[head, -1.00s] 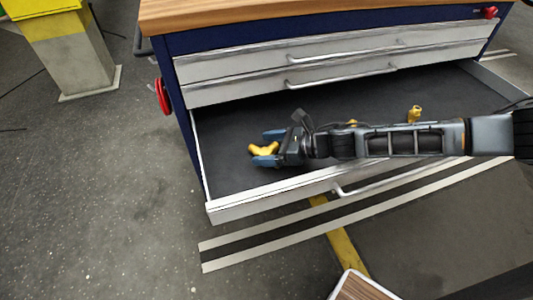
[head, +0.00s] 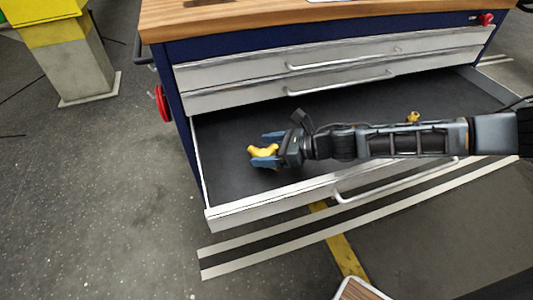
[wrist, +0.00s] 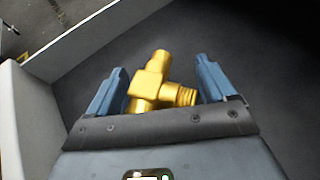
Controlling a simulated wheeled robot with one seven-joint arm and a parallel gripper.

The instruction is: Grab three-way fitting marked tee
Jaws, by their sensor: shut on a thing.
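A gold-yellow three-way fitting (head: 258,151) is at the left part of the open bottom drawer. In the wrist view its T shape (wrist: 153,82) shows, with one branch pointing away and a threaded end towards the right finger. No marking on it can be read. My gripper (head: 265,148) has its blue fingers on either side of the fitting and is shut on it. In the wrist view the gripper (wrist: 160,78) hides the fitting's near end. I cannot tell whether the fitting is clear of the drawer floor.
The open drawer (head: 230,180) has a dark floor and pale walls; its left wall is close to my gripper. Another yellow fitting (head: 413,116) lies farther right, partly behind my arm. Shut drawers (head: 340,80) and a wooden worktop (head: 300,18) are above and behind.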

